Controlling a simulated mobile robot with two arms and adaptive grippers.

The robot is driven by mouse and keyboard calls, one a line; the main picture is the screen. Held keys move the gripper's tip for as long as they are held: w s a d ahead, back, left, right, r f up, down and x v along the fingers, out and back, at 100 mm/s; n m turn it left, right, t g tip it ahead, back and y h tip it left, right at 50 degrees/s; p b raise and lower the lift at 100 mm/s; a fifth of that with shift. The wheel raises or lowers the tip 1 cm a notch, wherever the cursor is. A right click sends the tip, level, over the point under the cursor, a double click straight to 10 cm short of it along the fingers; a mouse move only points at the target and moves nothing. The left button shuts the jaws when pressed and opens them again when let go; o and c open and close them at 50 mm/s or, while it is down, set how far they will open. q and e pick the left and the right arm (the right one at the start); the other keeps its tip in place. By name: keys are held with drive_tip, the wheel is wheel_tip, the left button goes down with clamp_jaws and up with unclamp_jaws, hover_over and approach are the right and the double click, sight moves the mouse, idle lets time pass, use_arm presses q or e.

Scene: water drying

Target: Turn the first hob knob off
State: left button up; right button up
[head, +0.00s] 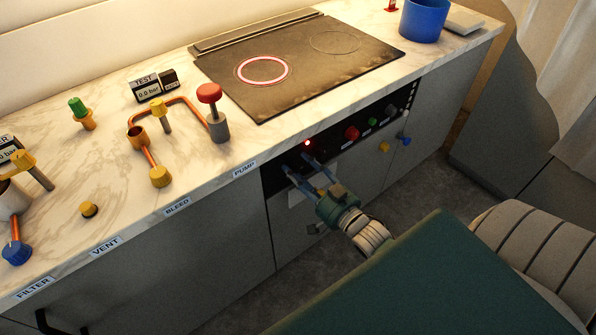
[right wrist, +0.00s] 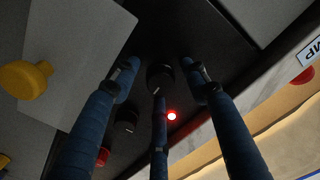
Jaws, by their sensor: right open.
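The black hob (head: 330,75) has its left ring (head: 263,70) glowing red. Its dark front panel (head: 270,180) holds a row of knobs, with a small red light (head: 309,143) lit; the light also shows in the right wrist view (right wrist: 171,115). My right gripper (head: 296,163) reaches the left end of the panel with its fingers open. In the right wrist view, a black knob (right wrist: 160,78) lies between the open fingertips, and contact cannot be told. A second black knob (right wrist: 127,121) is beside it. My left gripper is not in view.
The marble counter (head: 215,165) overhangs just above the panel. A red-topped valve (head: 209,93), copper pipes and several colored knobs stand on it at left. A red knob (head: 351,132) and a green knob (head: 372,121) are further right on the panel. A yellow knob (right wrist: 24,79) shows in the wrist view.

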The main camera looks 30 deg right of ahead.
drive_tip(key=shift+w, duration=0.2)
clamp_jaws()
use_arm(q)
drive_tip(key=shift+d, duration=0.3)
